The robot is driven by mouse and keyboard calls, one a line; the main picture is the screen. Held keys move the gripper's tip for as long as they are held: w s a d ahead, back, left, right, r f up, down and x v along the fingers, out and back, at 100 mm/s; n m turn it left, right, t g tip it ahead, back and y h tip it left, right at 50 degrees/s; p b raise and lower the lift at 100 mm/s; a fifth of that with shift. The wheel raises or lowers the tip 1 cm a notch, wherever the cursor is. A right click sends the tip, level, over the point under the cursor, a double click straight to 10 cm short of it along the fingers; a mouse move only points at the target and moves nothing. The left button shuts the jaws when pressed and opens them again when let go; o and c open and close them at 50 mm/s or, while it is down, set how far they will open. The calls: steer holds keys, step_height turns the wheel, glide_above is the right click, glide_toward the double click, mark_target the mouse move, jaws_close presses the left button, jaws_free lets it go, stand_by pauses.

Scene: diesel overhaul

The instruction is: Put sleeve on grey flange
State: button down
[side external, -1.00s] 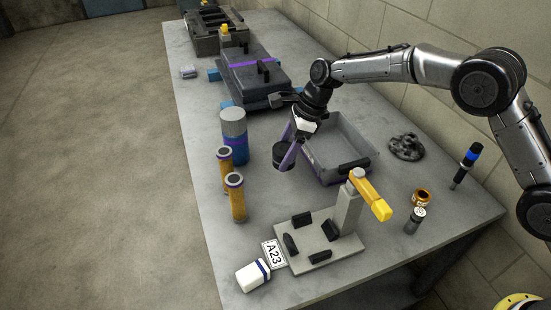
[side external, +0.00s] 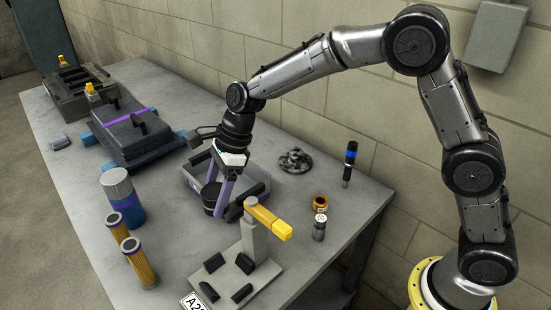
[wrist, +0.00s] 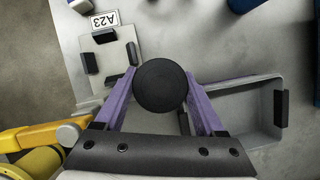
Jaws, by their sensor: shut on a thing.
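My gripper (side external: 218,205) is shut on a black cylinder (side external: 212,194) and holds it above the table, by the near side of the grey bin. In the wrist view the cylinder (wrist: 160,86) shows a plain round black face between the two purple fingers. I cannot tell whether it is hollow, and so whether it is the sleeve. A dark grey flange (side external: 296,160) with a raised hub lies on the table behind and right of my gripper, apart from it. A small orange-brown ring (side external: 320,203) stands near the right edge.
The grey bin (wrist: 250,102) is right of the cylinder in the wrist view. A stand (side external: 253,236) with a yellow handle (side external: 270,221) rises close by in front. A black tool with a blue band (side external: 350,163) and a small cylinder (side external: 319,228) stand at the right.

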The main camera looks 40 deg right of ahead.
steer(key=s+d+r+m+t+h, duration=0.1)
steer(key=s+d+r+m, duration=0.15)
steer(key=d, duration=0.85)
steer(key=s+d+r+m+t+h, duration=0.1)
steer(key=d+m, duration=0.3)
steer(key=d, duration=0.6)
steer(key=s+d+r+m+t+h, duration=0.15)
steer(key=d+m, duration=0.25)
steer(key=d, duration=0.7)
glide_above(292, 149)
steer(key=s, duration=0.2)
steer(key=shift+g+y, duration=0.25)
steer(key=shift+y, duration=0.2)
steer(key=f, duration=0.9)
steer(key=shift+w+d, duration=0.2)
steer(key=shift+w+f, duration=0.1)
steer(key=shift+f, duration=1.45)
steer(key=shift+f, duration=0.2)
jaws_free()
